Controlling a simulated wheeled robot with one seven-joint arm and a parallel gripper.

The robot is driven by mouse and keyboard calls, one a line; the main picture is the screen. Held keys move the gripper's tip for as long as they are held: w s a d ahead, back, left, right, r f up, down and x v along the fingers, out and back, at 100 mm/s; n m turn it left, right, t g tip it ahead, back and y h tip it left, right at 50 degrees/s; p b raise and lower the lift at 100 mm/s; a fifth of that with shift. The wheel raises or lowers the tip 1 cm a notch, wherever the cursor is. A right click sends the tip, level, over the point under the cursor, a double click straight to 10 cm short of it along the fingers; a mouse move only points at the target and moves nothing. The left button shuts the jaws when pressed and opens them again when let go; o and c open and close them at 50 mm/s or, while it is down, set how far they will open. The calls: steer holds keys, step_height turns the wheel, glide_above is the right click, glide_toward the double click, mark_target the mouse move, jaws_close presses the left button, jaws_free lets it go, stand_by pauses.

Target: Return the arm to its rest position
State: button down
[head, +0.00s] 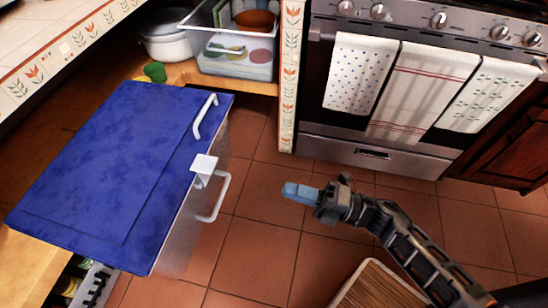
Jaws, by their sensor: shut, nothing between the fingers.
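My gripper (300,193) is in the middle of the head view, at the end of my dark grey arm. It has light blue fingertips, which are shut with nothing between them. It is above the tiled floor, pointing left toward the blue-topped bin or cabinet (110,170). A visible gap lies between the fingertips and the white handle (219,197) on that unit's side. My arm reaches in from the lower right corner.
A steel oven (375,158) with several hanging towels (423,88) stands at the back. A clear bin (237,60) and a white pot (166,47) sit on a low shelf. A wooden board (378,287) is at the bottom. Tiled floor (262,235) is open around my gripper.

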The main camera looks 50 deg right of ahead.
steer(key=s+a+r+m+g+h+p, duration=0.1)
steer(key=s+r+m+h+p, duration=0.3)
steer(key=s+r+m, duration=0.5)
steer(key=s+a+r+m+g+h+p, duration=0.1)
steer(key=s+a+r+m+h+p, duration=0.3)
steer(key=s+r+m, duration=0.6)
step_height(320, 180, up, 4)
steer(key=m+h, duration=0.2)
steer(key=m, duration=0.3)
steer(key=shift+a+g, duration=0.3)
steer(key=shift+a, duration=0.05)
steer(key=shift+f, duration=0.1)
